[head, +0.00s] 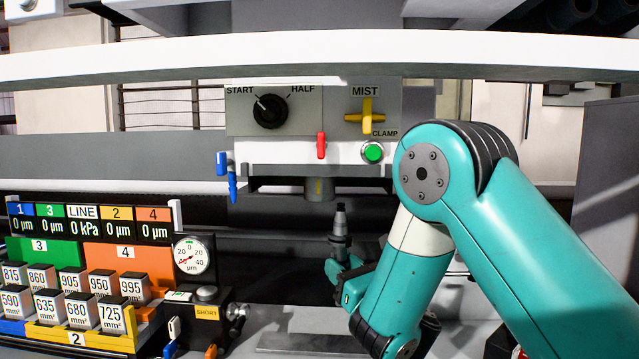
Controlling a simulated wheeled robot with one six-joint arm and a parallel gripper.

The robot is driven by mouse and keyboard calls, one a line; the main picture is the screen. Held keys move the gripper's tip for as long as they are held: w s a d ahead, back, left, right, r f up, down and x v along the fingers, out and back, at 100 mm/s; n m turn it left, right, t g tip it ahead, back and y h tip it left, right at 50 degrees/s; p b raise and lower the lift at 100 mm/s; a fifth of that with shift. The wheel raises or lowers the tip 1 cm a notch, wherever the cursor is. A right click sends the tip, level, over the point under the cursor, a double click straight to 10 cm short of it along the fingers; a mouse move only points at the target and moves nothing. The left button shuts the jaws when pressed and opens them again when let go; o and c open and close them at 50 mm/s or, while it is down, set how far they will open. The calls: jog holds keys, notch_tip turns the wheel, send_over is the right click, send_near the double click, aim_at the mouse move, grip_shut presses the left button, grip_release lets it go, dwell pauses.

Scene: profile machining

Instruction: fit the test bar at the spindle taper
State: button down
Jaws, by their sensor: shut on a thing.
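My gripper (345,266) is shut on the test bar (340,224), a dark grey, stepped piece held upright with its narrow end up. The bar's lower part is hidden by the gripper. The spindle (319,188) is a short grey cylinder with a yellow mark under the white machine head. The bar's top is below the spindle and a little to its right, with a gap between them. The taper opening faces down and is not visible.
Above the spindle are a black START/HALF knob (270,111), a yellow MIST valve (366,116), a red lever (321,145) and a green CLAMP button (373,152). A rack of labelled weights (75,311) and a dial gauge (191,255) stand at left. A white beam (250,57) crosses above.

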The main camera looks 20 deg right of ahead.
jog(key=shift+w+f, duration=0.1)
jog(key=shift+w, duration=0.3)
jog(key=w+a+f+m+h+p, duration=0.1)
jog(key=w+f+h+p, duration=0.1)
jog(key=w+f, duration=0.4)
jog(key=shift+w+a+f+m+t+h+p, duration=0.35)
jog(key=shift+w+p, duration=0.4)
jog(key=shift+w, duration=0.45)
notch_tip(320, 180, up, 5)
jog(key=p, duration=0.5)
notch_tip(320, 180, up, 7)
jog(key=p, duration=0.7)
dwell(2.5)
jog(key=shift+f, duration=0.15)
